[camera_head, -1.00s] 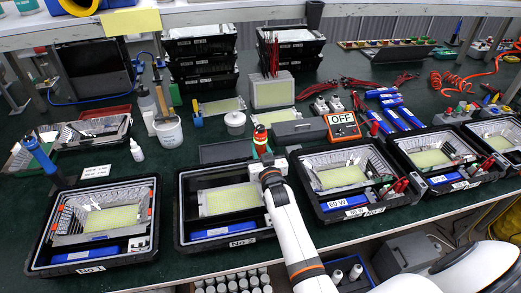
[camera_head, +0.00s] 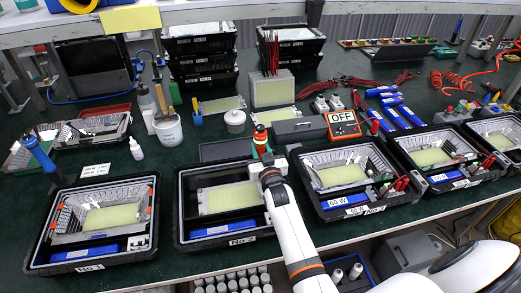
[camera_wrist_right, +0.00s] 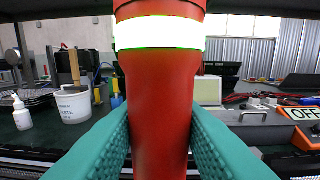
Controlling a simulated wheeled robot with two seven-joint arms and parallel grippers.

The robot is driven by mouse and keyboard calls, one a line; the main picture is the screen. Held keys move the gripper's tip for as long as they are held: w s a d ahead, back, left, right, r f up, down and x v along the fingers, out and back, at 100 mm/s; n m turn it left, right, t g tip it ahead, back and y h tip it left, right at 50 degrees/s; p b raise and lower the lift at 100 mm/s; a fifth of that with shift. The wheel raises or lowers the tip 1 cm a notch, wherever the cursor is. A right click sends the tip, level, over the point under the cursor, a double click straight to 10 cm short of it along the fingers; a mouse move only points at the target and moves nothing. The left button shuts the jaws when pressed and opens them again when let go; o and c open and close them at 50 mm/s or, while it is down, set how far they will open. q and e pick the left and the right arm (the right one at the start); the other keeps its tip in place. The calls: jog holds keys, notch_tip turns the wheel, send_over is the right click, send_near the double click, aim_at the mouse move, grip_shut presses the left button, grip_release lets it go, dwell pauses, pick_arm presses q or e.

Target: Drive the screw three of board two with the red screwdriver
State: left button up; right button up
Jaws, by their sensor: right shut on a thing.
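Board two (camera_head: 229,200) is a pale yellow panel in the black housing marked No 2 (camera_head: 178,228), in the middle of the head view. My right gripper (camera_head: 266,160) is shut on the red screwdriver (camera_head: 261,136) at the right side of this housing. In the right wrist view the teal fingers (camera_wrist_right: 160,145) press on both sides of the red handle (camera_wrist_right: 160,90), which has a bright white band and stands upright. The screwdriver's tip and screw three are hidden or too small to make out. My left gripper is not seen.
Housing No 1 (camera_head: 70,267) stands to the left and the 60 W housing (camera_head: 340,215) close to the right. A blue-handled tool (camera_head: 37,150) stands at the left.

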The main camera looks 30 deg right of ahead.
jog(key=shift+s+a+f+b, duration=0.1)
jog(key=shift+f+b, duration=0.2)
jog(key=shift+f, duration=0.35)
dwell(1.7)
jog(key=shift+r, duration=0.1)
